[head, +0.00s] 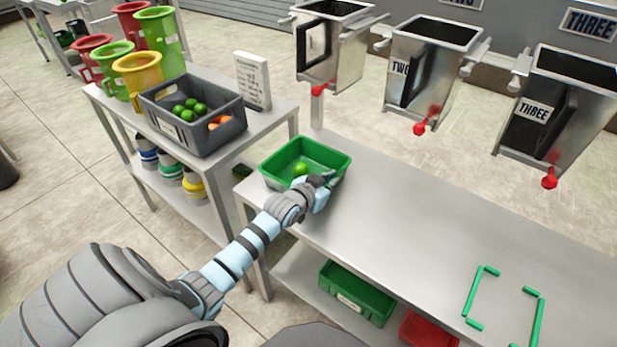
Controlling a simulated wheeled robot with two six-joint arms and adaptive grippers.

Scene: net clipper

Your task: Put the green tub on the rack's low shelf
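A green tub (287,157) stands on the left end of the steel table (420,215), with one green fruit (300,169) in it. My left gripper (327,179) is at the tub's near right rim. Its fingers overlap the rim in this view, and I cannot tell whether they are closed on it. A second green tub (357,293) sits on the low shelf (296,270) under the table, beside a red tub (428,329). A stand at left also has a low shelf, holding several bottles (170,168). My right gripper is out of view.
A grey crate (196,118) of green and orange fruit, a sign (253,81) and several coloured pitchers (160,40) stand on the left stand. Metal hoppers (432,62) with red knobs hang over the table's back. Green corner marks (539,318) frame a bare patch at right.

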